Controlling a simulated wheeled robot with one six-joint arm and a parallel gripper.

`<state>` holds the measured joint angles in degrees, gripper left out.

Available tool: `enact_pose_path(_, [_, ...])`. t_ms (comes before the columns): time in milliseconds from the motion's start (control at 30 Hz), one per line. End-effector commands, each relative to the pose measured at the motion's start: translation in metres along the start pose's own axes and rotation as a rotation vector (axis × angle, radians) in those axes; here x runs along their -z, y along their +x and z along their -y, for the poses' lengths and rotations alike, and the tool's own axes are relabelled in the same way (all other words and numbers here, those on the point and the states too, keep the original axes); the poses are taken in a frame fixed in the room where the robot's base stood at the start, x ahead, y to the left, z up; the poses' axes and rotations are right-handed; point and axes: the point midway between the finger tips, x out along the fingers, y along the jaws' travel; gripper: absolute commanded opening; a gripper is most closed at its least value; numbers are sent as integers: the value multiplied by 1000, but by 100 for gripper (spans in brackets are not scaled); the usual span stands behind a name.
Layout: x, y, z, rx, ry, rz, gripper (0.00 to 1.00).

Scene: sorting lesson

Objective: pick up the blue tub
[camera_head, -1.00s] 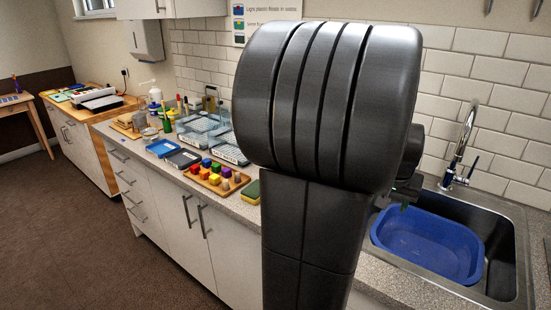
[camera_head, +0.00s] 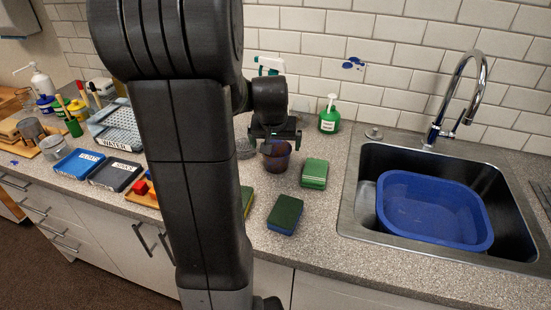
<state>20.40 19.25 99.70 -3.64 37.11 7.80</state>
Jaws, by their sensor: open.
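A large blue tub (camera_head: 434,213), like a washing-up bowl, sits in the metal sink at the right of the head view. Its inside looks wet or see-through, and its near rim is clear. A small blue pot (camera_head: 46,104) stands at the far left among the jars, partly hidden. My gripper (camera_head: 275,143) points down over the counter, left of the sink and well apart from the large tub. It is open, above or around a dark reddish-brown cup (camera_head: 276,160); I cannot tell whether it touches the cup.
A green sponge (camera_head: 314,172) and a dark green-and-blue sponge (camera_head: 286,212) lie between the cup and sink (camera_head: 345,226). A green soap bottle (camera_head: 329,120) stands behind. The tap (camera_head: 470,90) arches over the sink. Trays (camera_head: 78,163) and jars crowd the left.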

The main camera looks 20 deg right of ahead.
Motion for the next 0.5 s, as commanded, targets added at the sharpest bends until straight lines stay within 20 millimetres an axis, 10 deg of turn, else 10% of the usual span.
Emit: enact_pose_path(500, [-4, 47, 1, 0, 0, 4, 100])
